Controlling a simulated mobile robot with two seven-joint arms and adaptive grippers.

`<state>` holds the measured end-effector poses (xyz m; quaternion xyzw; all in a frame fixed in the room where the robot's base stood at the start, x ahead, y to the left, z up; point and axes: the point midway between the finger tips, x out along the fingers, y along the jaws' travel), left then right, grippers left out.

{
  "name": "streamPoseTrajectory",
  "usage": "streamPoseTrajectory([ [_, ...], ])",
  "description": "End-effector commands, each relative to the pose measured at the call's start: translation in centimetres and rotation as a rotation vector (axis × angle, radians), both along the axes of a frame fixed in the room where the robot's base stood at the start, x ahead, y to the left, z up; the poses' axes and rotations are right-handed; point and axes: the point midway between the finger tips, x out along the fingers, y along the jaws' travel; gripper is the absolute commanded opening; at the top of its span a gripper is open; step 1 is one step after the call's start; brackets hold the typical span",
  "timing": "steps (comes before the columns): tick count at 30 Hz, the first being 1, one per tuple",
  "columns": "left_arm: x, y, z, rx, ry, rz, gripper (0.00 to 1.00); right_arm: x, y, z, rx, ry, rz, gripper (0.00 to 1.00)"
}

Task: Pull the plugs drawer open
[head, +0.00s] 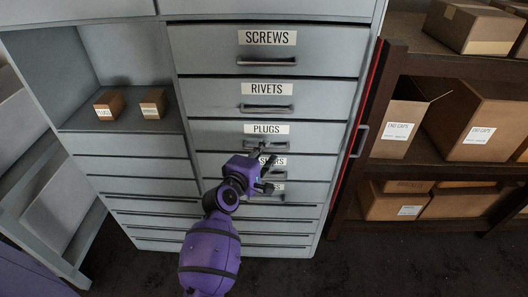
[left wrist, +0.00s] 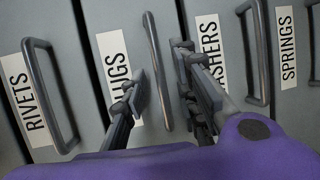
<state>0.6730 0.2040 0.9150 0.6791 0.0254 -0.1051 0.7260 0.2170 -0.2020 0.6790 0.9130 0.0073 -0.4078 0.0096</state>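The plugs drawer (head: 322,136) is a grey front with a white PLUGS label (head: 267,129) and a bar handle, flush with its neighbours in the head view. My left gripper (head: 262,160) is in front of it, partly covering its handle and the labels below. In the left wrist view the plugs handle (left wrist: 154,50) runs between the two open fingers of my left gripper (left wrist: 161,78). A gap shows on each side of the handle; how deep the fingers reach around it is hard to tell. My right gripper is not in view.
The rivets drawer (head: 320,102) and screws drawer (head: 330,65) are above, closed. The washers handle (left wrist: 250,50) is close beside the right finger. Small boxes (head: 109,105) sit in an open cubby on the left. A shelf with cartons (head: 478,133) stands on the right.

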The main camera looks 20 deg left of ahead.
Motion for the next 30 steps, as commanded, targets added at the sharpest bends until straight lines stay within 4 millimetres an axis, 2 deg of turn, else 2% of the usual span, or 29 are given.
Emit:
streamPoseTrajectory([
  [3,0.63,-0.07,-0.13,0.001,0.0,0.0,0.28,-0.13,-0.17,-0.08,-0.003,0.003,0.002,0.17],
  [11,0.69,-0.06,-0.16,0.002,0.001,0.0,0.27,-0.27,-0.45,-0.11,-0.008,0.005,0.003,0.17],
  [17,0.68,-0.05,-0.16,0.002,0.001,0.0,0.0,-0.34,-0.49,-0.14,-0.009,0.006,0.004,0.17],
  [30,0.66,0.02,-0.18,0.0,0.001,0.001,0.0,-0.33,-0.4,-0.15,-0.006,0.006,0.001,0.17],
])
